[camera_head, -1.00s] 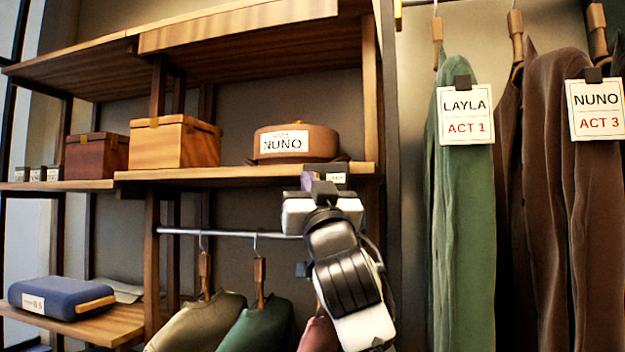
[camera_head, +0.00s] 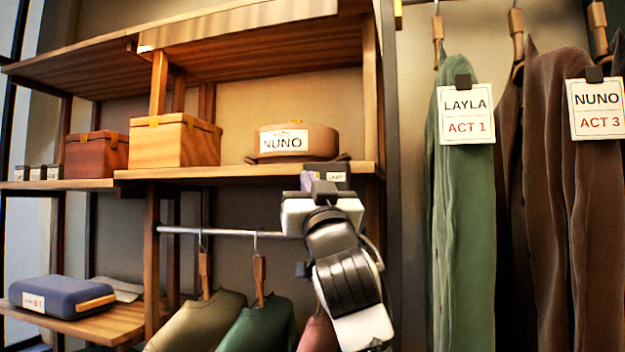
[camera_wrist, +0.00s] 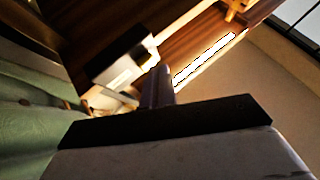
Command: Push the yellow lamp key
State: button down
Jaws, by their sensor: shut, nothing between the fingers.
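A small dark switch box (camera_head: 325,168) with a white label, seemingly reading "LAMP", sits at the front edge of the upper shelf. In the wrist view the dark box (camera_wrist: 112,58) shows its pale label. A small bright yellow patch (camera_wrist: 153,57) beside it may be the yellow key; I cannot make out its shape. My gripper (camera_head: 307,181) is shut and empty, its fingers up close to the box. In the wrist view my gripper's fingertips (camera_wrist: 159,72) are by the yellow patch; I cannot tell whether they touch. A light strip (camera_wrist: 205,60) glows.
A round box (camera_head: 296,142) labelled NUNO and wooden boxes (camera_head: 174,141) stand on the upper shelf (camera_head: 240,173). Garments hang from a rail (camera_head: 220,232) below, and a green garment (camera_head: 463,220) hangs to the right. A blue case (camera_head: 58,296) lies at lower left.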

jog(key=s+a+b, duration=0.1)
jog(key=s+a, duration=0.1)
jog(key=s, duration=0.3)
jog(key=shift+s, duration=0.35)
dwell(0.6)
